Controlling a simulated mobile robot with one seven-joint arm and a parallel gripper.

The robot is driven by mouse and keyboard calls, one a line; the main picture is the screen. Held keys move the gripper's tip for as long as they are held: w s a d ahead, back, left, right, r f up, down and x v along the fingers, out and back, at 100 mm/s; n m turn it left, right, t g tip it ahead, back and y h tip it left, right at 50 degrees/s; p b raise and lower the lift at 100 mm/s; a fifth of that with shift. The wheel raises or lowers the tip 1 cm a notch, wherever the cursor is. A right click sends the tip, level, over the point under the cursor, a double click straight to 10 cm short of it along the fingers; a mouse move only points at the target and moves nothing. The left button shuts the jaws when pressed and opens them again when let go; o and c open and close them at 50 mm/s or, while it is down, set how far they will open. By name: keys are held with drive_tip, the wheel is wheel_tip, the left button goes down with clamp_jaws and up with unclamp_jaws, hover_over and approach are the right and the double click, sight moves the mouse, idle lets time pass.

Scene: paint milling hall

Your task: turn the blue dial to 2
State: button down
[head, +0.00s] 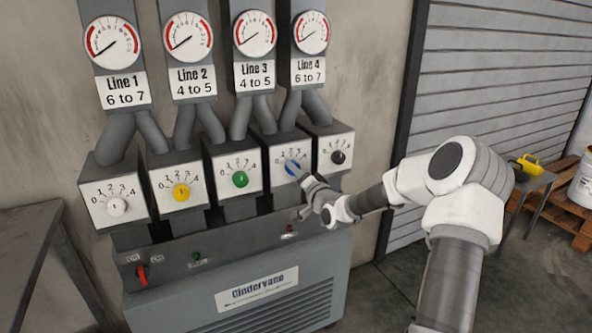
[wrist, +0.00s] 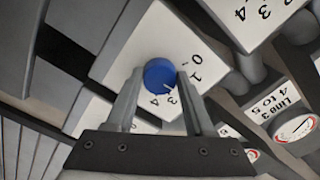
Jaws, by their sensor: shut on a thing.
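The blue dial (head: 292,168) is on the fourth white control box from the left, with a scale from 0 to 4. In the wrist view the blue dial (wrist: 158,74) sits between my two fingers, which are closed on its sides. My gripper (head: 303,179) reaches it from the lower right in the head view. A small white pointer mark shows on the dial's edge in the wrist view, roughly towards the 3 or the space just before it. The 2 is hidden behind a finger there, so the exact reading is unclear.
White (head: 117,206), yellow (head: 181,192), green (head: 240,179) and black (head: 338,157) dials sit on neighbouring boxes. Round gauges (head: 112,41) stand above. A red switch (head: 142,274) is on the grey machine (head: 260,292) below. A side table (head: 530,182) stands at right.

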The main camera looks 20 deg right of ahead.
drive_tip(key=shift+m, duration=0.3)
idle(0.4)
drive_tip(key=shift+c, duration=1.4)
unclamp_jaws()
drive_tip(key=s+p, duration=0.2)
drive_tip(key=s, duration=1.5)
drive_tip(key=shift+s+d+p, duration=0.2)
drive_tip(key=shift+d+p, duration=0.1)
drive_tip(key=shift+p, duration=0.05)
